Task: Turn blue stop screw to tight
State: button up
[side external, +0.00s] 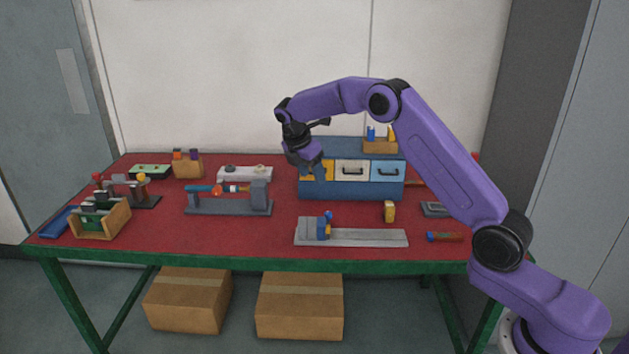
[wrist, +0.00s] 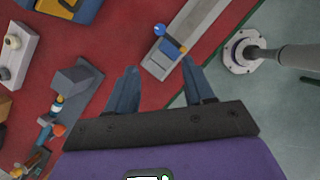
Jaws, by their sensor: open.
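The blue stop screw (side external: 329,214) appears as a small round blue knob on top of a blue and yellow block (side external: 314,229). The block sits at the left end of a grey rail (side external: 370,238) near the table's front edge. In the wrist view the blue knob (wrist: 159,30) lies beyond my fingertips, between their lines, with the rail (wrist: 201,22) running up and right. My gripper (side external: 318,175) is open and empty, pointing down, well above the table and the knob. Its two fingers also show in the wrist view (wrist: 158,68). How tight the screw is cannot be told.
A blue drawer cabinet (side external: 350,187) stands behind the rail, close to my gripper. A grey fixture with a blue and orange rod (side external: 229,207) is left of it. A small yellow block (side external: 389,211) stands behind the rail's right part. Red table surface is bare between them.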

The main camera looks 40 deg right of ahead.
aim_at(328, 213)
jog(key=shift+r, duration=0.15)
jog(key=shift+c, duration=0.2)
jog(key=d+f+n, duration=0.1)
jog(key=d+f, duration=0.1)
jog(key=f, duration=0.3)
jog(key=d+f+n+t, duration=0.1)
jog(key=d+f+n, duration=0.1)
jog(key=f, duration=0.3)
jog(key=d+f+n, duration=0.1)
jog(key=d+f, duration=0.2)
jog(key=f, duration=0.3)
jog(key=shift+w+t+y, duration=0.1)
jog(key=shift+t+y, duration=0.2)
grip_shut()
